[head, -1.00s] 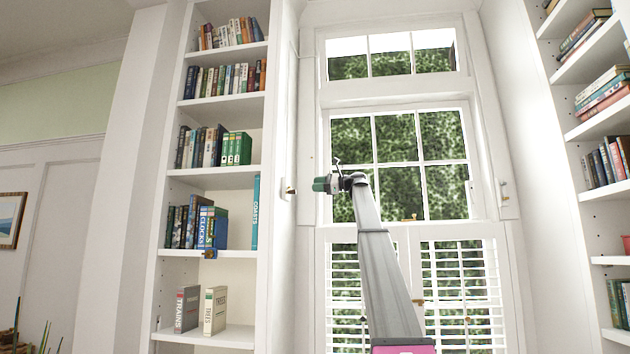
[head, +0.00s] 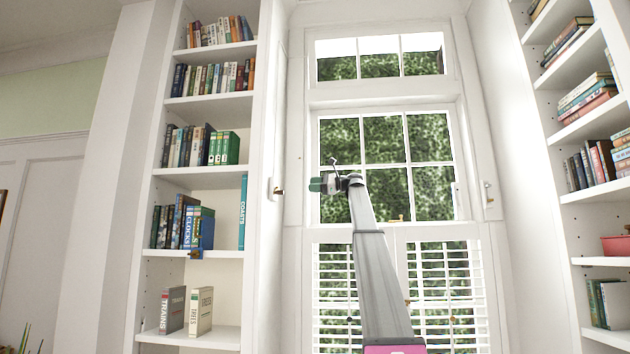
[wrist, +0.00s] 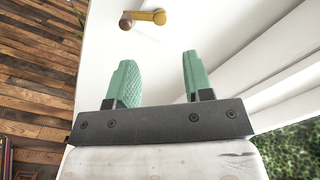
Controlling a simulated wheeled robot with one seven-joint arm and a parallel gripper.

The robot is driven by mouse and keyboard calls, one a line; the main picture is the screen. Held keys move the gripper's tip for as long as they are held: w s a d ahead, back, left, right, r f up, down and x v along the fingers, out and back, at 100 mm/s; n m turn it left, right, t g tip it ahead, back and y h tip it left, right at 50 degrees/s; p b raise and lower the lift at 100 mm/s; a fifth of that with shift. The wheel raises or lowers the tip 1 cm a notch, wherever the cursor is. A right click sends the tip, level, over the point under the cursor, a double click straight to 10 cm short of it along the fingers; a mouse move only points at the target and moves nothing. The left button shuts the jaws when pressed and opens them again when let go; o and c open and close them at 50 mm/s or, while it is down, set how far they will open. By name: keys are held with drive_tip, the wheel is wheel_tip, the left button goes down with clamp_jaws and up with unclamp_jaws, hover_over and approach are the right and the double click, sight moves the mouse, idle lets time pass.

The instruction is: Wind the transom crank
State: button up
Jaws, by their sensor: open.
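The crank (head: 278,190) is a small brass-coloured piece on the white side panel left of the window in the head view. In the wrist view the crank arm (wrist: 148,16) is yellowish with a brown rounded end, near the top edge. The transom window (head: 380,56) is the upper row of panes; I cannot tell whether it is ajar. My gripper (head: 322,184) is to the right of the crank in the head view. In the wrist view my gripper (wrist: 159,62) has its green fingers apart with nothing between them. The crank lies beyond the fingertips, apart from them.
A white bookcase (head: 258,120) stands left of the window, with several books. Another bookcase (head: 590,195) is at the right. A similar small fitting (head: 488,190) is on the right panel. Louvred shutters (head: 440,290) cover the lower window. The wrist view shows the plank floor (wrist: 35,75).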

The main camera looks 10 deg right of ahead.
drive_tip(key=v, duration=1)
drive_tip(key=shift+s+d, duration=0.25)
drive_tip(key=shift+d, duration=0.05)
